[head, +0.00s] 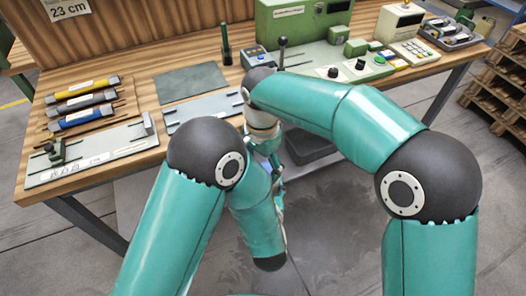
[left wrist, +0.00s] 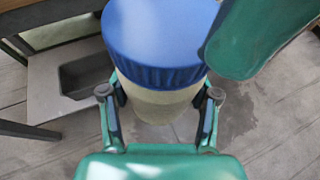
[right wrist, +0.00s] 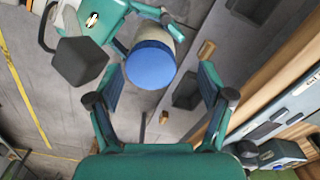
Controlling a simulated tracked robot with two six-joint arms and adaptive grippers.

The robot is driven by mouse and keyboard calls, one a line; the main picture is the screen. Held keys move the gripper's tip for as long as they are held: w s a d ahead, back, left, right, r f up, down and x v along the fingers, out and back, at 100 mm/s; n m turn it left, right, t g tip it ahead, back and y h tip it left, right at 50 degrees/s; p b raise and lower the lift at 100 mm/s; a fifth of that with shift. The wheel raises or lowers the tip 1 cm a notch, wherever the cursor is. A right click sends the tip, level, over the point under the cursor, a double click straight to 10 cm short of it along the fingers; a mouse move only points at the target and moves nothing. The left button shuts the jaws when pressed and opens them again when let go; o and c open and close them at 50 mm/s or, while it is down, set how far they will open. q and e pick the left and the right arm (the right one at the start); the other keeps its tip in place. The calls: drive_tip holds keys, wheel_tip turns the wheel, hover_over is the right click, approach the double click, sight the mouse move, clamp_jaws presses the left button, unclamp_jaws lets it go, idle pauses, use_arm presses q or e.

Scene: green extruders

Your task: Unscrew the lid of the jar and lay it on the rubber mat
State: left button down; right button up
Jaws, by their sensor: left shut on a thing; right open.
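The jar (left wrist: 158,105) has a pale beige body and a ribbed blue lid (left wrist: 160,35), which is on the jar. My left gripper (left wrist: 160,94) is shut on the jar's body, one finger on each side, below the lid. In the right wrist view the blue lid (right wrist: 151,66) lies ahead of my right gripper (right wrist: 160,98), which is open with its fingers spread wide and apart from the lid. In the head view my arms mostly hide the jar and both grippers. The dark grey-green rubber mat (head: 192,82) lies flat and bare on the wooden bench.
The bench (head: 150,92) holds screwdriver-like tools (head: 82,100) at left, grey plates (head: 95,155), a green machine (head: 300,22) and a control panel (head: 360,68). A dark bin (head: 310,146) sits below the bench. Pallets (head: 500,80) stand at right.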

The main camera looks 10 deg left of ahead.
drive_tip(key=shift+f, duration=0.9)
drive_tip(key=shift+o, duration=0.2)
drive_tip(key=shift+f, duration=0.15)
clamp_jaws()
